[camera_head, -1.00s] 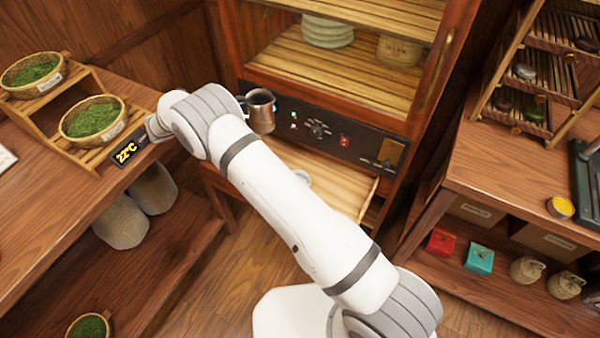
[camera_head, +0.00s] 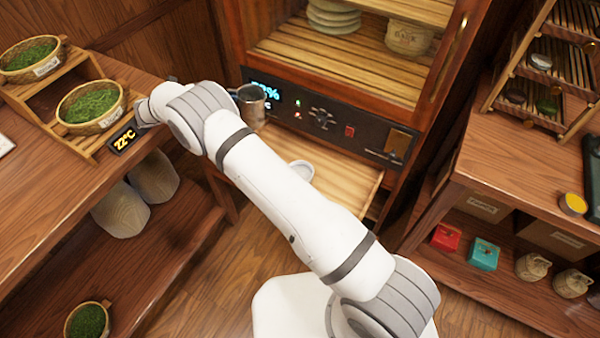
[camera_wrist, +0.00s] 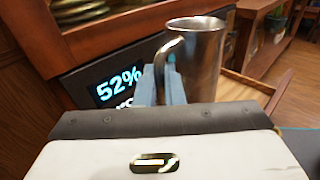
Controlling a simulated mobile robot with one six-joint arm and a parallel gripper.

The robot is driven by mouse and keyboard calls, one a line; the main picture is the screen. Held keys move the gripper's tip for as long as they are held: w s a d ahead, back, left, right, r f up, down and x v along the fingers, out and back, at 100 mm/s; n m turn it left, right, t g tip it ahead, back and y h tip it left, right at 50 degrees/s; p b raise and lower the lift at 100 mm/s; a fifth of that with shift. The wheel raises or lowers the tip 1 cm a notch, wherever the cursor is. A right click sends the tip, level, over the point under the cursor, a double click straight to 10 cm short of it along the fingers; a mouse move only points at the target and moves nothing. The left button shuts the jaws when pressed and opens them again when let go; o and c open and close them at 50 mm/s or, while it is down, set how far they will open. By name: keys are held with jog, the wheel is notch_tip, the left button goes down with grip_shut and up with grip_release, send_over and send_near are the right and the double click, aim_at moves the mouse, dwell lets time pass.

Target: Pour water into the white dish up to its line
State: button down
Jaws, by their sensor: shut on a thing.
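A metal jug (camera_head: 252,106) with a handle stands upright in front of the cabinet's control panel in the head view. In the wrist view the jug (camera_wrist: 194,62) is large and close, and my gripper (camera_wrist: 172,70) is shut on its handle. The jug's inside and any water in it are hidden. The white dish (camera_head: 301,170) sits on the pulled-out slatted drawer (camera_head: 340,186), below and to the right of the jug, partly hidden by my arm. Its line cannot be made out. My fingers are hidden in the head view.
The cabinet (camera_head: 345,75) with a control panel (camera_head: 345,130) stands behind the drawer; its display reads 52% in the wrist view (camera_wrist: 119,85). A left table holds baskets of green leaves (camera_head: 92,105). A right table (camera_head: 500,165) holds a slatted rack (camera_head: 545,75).

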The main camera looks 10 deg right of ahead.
jog(key=f, duration=0.1)
jog(key=f+b, duration=0.1)
jog(key=f+y+b, duration=0.1)
jog(key=shift+s+d+f+m, duration=0.2)
jog(key=shift+d+f+m, duration=0.1)
jog(key=shift+d+f, duration=0.1)
jog(key=shift+d+f+y, duration=0.15)
jog(key=shift+f+y, duration=0.05)
jog(key=shift+y, duration=0.1)
notch_tip(320, 180, down, 14)
jog(key=s+d+m+y+b, duration=0.1)
jog(key=d+m+y+b, duration=0.1)
jog(key=b, duration=0.6)
jog(key=s+d+r+m+t+y, duration=0.1)
jog(key=s+d+r+m+y, duration=0.1)
jog(key=d+r+y, duration=0.1)
jog(key=shift+s+d+r+y, duration=0.3)
jog(key=shift+d+y, duration=0.45)
jog(key=shift+y, duration=0.15)
jog(key=shift+s+d+r+m+y+b, duration=0.1)
jog(key=shift+d+r+m+y+b, duration=0.1)
jog(key=shift+d+m+y+b, duration=0.15)
jog(key=shift+d+r+t+y, duration=0.15)
jog(key=shift+t+y, duration=0.1)
jog(key=shift+t, duration=0.05)
jog(key=shift+s+d+r+m+y+b, duration=0.25)
jog(key=shift+s+d+r+y+b, duration=0.1)
jog(key=shift+d+r+y+b, duration=0.25)
